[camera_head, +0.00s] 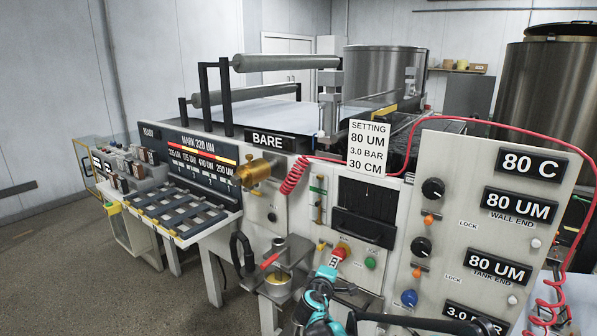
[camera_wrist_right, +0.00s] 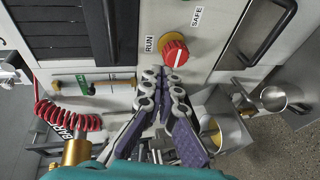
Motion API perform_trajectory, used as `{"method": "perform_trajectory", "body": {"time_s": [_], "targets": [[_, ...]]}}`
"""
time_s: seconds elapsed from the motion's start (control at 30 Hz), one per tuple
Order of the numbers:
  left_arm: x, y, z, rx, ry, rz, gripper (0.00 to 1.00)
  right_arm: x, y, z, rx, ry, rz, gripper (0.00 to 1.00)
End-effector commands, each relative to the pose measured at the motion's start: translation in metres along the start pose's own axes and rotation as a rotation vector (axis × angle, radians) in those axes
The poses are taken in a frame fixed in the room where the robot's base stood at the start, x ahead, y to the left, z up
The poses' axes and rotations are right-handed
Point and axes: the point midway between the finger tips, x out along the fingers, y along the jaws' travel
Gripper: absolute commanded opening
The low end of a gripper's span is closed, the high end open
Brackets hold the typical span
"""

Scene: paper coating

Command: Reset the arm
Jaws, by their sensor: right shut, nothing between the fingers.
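My right gripper (camera_head: 322,283), teal and dark, is at the bottom middle of the head view, in front of the machine's control panel. In the right wrist view its purple-padded fingers (camera_wrist_right: 164,105) are shut with nothing between them. A red knob on a yellow ring (camera_wrist_right: 175,53) between RUN and SAFE labels is just beyond the fingers there. The same red knob (camera_head: 341,252) shows above the gripper in the head view. I cannot tell whether the gripper touches the panel. My left gripper is not in view.
The control panel (camera_head: 433,225) on the right carries several dials and displays. A coiled red hose (camera_head: 293,176) hangs at the machine front. A small metal cup assembly (camera_head: 277,278) juts out left of the gripper. Grey floor (camera_head: 60,270) is open at the left.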

Motion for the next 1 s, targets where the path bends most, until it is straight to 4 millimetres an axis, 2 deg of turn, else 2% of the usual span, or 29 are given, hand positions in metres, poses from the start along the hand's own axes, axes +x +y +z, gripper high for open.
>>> {"method": "perform_trajectory", "body": {"time_s": [0.03, 0.2, 0.37, 0.5, 0.63, 0.8, 0.9, 1.0], "targets": [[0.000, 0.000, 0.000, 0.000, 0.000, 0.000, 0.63, -0.015, 0.012, 0.022, 0.064, -0.027, -0.039, 0.00], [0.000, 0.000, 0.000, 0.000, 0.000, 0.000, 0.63, -0.069, 0.029, 0.084, 0.287, -0.106, -0.175, 0.00], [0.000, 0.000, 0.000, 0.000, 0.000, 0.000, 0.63, -0.131, 0.025, 0.134, 0.497, -0.177, -0.303, 0.00], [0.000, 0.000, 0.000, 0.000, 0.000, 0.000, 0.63, -0.191, 0.006, 0.170, 0.681, -0.237, -0.415, 0.00], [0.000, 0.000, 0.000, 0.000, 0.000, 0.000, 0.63, -0.247, -0.020, 0.195, 0.849, -0.287, -0.518, 0.00], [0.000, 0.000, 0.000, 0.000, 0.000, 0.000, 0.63, -0.307, -0.058, 0.211, 1.036, -0.335, -0.637, 0.00], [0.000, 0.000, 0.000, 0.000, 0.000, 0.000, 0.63, -0.329, -0.075, 0.213, 1.110, -0.351, -0.685, 0.00], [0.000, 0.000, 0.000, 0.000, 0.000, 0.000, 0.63, -0.341, -0.084, 0.214, 1.153, -0.359, -0.714, 0.00]]}}
